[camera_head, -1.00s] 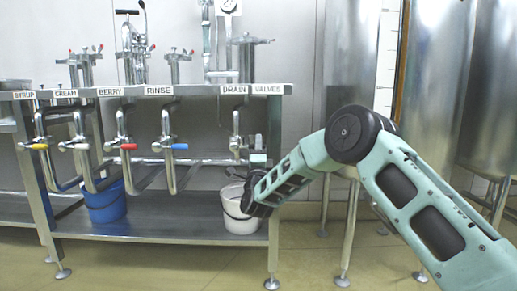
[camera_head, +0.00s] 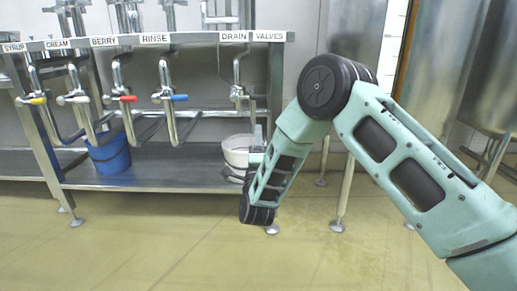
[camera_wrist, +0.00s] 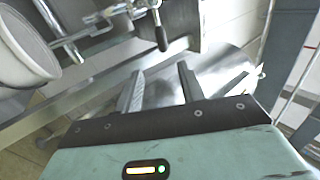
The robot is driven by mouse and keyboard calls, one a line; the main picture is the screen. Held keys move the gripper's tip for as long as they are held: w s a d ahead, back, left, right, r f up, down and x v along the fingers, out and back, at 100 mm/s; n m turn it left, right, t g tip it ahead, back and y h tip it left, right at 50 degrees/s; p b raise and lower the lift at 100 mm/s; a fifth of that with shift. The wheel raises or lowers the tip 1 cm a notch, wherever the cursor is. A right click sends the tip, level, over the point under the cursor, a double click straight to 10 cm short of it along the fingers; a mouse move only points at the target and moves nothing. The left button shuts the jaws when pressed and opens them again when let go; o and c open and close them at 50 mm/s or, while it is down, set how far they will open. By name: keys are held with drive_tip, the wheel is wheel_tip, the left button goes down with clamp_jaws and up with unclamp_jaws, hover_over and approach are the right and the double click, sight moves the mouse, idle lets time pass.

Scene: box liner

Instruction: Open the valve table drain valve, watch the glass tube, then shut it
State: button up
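The drain valve (camera_head: 238,94) hangs on a bent metal pipe under the DRAIN label (camera_head: 234,37) at the right of the steel bench. Its handle is too small to make out in the head view. In the wrist view, a pipe fitting with a black lever (camera_wrist: 161,36) stands beyond my fingertips, probably this valve. My gripper (camera_wrist: 160,80) is open, its two fingers apart with nothing between them. The lever is apart from them. In the head view my arm hides most of the gripper. I cannot make out the glass tube for certain.
A white bucket (camera_head: 236,146) stands on the lower shelf (camera_head: 150,172) below the drain; a blue bucket (camera_head: 109,152) stands further left. Several other valves with coloured handles, such as the blue rinse handle (camera_head: 180,97), hang to the left. Tall steel tanks stand right. The front floor is clear.

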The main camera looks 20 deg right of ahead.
drive_tip(key=shift+b+v, duration=0.4)
drive_tip(key=shift+v, duration=0.4)
drive_tip(key=shift+r, duration=0.1)
drive_tip(key=a+r+n+g+y+p, duration=0.4)
drive_tip(key=a+n+g+y, duration=0.1)
drive_tip(key=a+n+y, duration=0.3)
drive_tip(key=s+a+r+n+g+y+p, duration=0.1)
drive_tip(key=s+a+n+g+y+p, duration=0.35)
drive_tip(key=s+a+n+g, duration=0.6)
drive_tip(key=s+d+r+n+g+h+p, duration=0.1)
drive_tip(key=s+d+n+g+p, duration=0.2)
drive_tip(key=s, duration=0.8)
drive_tip(key=s+d+r+n+g+h, duration=0.15)
drive_tip(key=s+d+n, duration=0.3)
drive_tip(key=s, duration=0.55)
drive_tip(key=s+d+r+n+g+h+p, duration=0.15)
drive_tip(key=s+d+n+g, duration=0.3)
drive_tip(key=s, duration=0.65)
wheel_tip(320, 180, up, 37)
drive_tip(key=m+p, duration=0.1)
drive_tip(key=p, duration=3.6)
drive_tip(key=shift+w+t+p, duration=0.2)
drive_tip(key=shift+t+p, duration=0.2)
drive_tip(key=shift+t, duration=0.05)
